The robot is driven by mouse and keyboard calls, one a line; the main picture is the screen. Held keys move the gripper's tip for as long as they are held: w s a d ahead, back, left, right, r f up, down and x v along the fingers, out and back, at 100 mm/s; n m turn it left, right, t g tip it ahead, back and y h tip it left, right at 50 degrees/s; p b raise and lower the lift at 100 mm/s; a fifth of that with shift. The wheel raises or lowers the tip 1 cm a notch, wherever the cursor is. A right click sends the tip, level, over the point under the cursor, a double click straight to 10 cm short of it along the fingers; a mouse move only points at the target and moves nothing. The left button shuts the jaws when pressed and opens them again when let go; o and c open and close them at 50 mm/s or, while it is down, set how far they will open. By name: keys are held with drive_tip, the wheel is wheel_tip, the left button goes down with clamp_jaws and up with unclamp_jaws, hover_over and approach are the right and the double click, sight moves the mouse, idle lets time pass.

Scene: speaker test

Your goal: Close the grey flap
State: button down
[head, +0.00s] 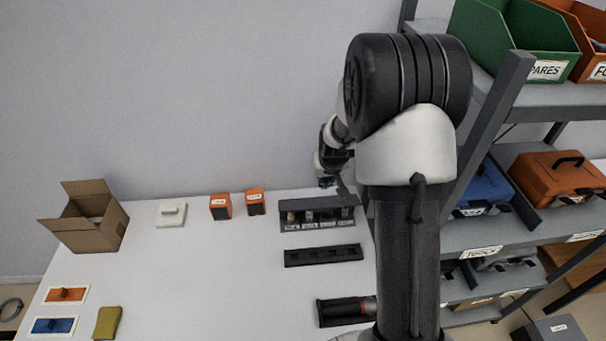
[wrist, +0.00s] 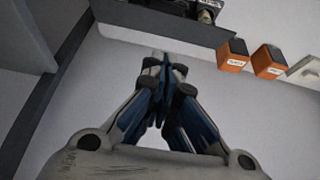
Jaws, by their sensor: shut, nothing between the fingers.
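A grey bin rack (head: 318,226) with several labelled compartments stands at the back right of the white table. Items show in its compartments, so its top is uncovered. My gripper (head: 327,183) is above the rack's back edge, partly hidden by my arm in the head view. In the wrist view, my gripper (wrist: 160,62) has its fingertips together and empty, close to the plate. I cannot tell whether they touch it.
Two orange boxes (head: 220,206) (head: 254,202) stand left of the rack. A black slotted tray (head: 322,255) lies in front of it. A cardboard box (head: 88,226) is at far left. Grey shelving (head: 490,110) rises close on the right. The table's middle is clear.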

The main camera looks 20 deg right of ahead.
drive_tip(key=b, duration=0.2)
hover_over(321, 206)
drive_tip(key=f, duration=0.9)
drive_tip(key=shift+s+f, duration=0.1)
drive_tip(key=shift+s, duration=0.2)
drive_tip(key=shift+s+a+f+b, duration=0.1)
drive_tip(key=shift+s+f+b, duration=0.15)
drive_tip(key=shift+f, duration=0.3)
drive_tip(key=shift+s+f+b, duration=0.25)
drive_tip(key=shift+f, duration=0.25)
drive_tip(key=shift+s+a+f, duration=0.1)
drive_tip(key=shift+s+f, duration=0.05)
drive_tip(key=shift+f, duration=0.3)
